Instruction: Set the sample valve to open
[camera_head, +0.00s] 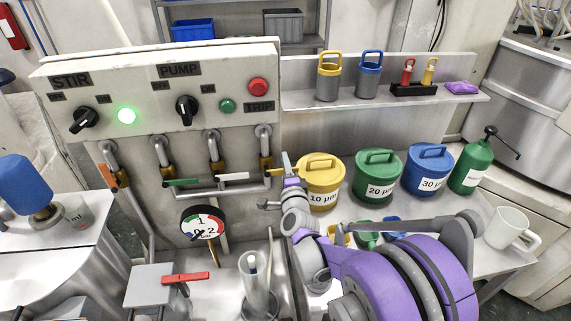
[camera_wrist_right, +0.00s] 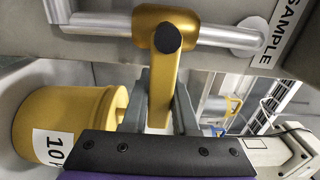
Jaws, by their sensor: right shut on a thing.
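The sample valve has a yellow lever (camera_wrist_right: 160,95) on a grey pipe (camera_wrist_right: 110,24), beside a label reading SAMPLE (camera_wrist_right: 284,30) in the right wrist view. The lever stands roughly crosswise to the pipe. In the head view the yellow lever (camera_head: 285,162) is the rightmost of several valve levers under the control panel, partly hidden by my gripper. My right gripper (camera_head: 289,178) is shut on this lever; its two grey fingers (camera_wrist_right: 164,100) lie either side of it in the wrist view. My left gripper is not in view.
Orange (camera_head: 108,176), green (camera_head: 180,182) and white (camera_head: 232,176) levers sit to the left. A yellow 10 µm tub (camera_head: 320,193) stands close right of my gripper, with green (camera_head: 376,188) and blue (camera_head: 427,181) tubs beyond. A gauge (camera_head: 202,222) is below left.

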